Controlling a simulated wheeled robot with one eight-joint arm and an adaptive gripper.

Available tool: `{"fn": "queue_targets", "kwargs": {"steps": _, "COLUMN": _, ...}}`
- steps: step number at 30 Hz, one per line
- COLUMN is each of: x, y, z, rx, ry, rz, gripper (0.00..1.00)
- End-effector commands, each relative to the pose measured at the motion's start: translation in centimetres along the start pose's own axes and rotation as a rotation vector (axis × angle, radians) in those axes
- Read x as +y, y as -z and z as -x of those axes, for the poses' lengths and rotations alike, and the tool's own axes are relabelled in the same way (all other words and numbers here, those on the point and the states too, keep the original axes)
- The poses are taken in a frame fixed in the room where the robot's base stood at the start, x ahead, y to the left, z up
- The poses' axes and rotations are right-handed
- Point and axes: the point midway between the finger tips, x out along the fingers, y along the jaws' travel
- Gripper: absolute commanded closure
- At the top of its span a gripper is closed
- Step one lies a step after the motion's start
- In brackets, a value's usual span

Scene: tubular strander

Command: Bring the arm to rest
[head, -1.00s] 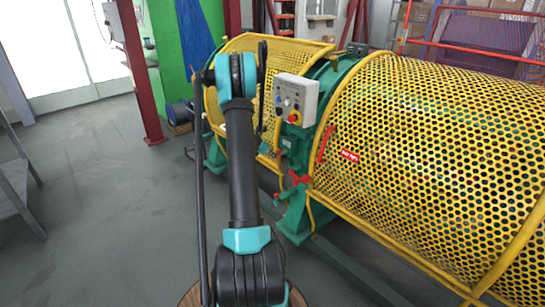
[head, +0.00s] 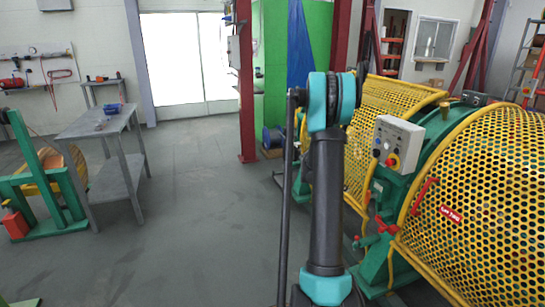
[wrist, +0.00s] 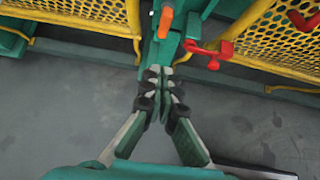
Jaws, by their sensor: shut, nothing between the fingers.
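My gripper (wrist: 162,75) shows in the wrist view with its fingertips together and nothing between them. It points toward the green base of the strander, with the floor below. Whether the tips touch the machine or only overlap it in the picture, I cannot tell. In the head view my dark arm with teal joints stands upright right of centre, in front of the strander's yellow mesh guard (head: 480,195). The gripper itself is not clearly visible there; the arm hides part of the machine.
The strander carries a grey control box (head: 397,142) with a red button and a red handle (head: 424,196); red fittings (wrist: 208,52) also show near the gripper. A grey table (head: 98,125) stands left, beside a green stand (head: 50,205). The floor between is clear.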

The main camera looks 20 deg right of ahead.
Motion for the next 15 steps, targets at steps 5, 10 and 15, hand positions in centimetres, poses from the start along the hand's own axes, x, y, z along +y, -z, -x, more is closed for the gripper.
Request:
{"fn": "queue_targets", "kwargs": {"steps": 5, "x": -0.5, "y": 0.8, "z": 1.8, "rx": 0.025, "ry": -0.020, "rz": -0.067, "gripper": 1.00}}
{"fn": "queue_targets", "kwargs": {"steps": 10, "x": -2.2, "y": 3.5, "z": 7.0, "rx": 0.114, "ry": -0.069, "rz": -0.285, "gripper": 1.00}}
{"fn": "queue_targets", "kwargs": {"steps": 15, "x": -5.0, "y": 7.2, "z": 12.7, "rx": 0.241, "ry": -0.095, "rz": -0.548, "gripper": 1.00}}
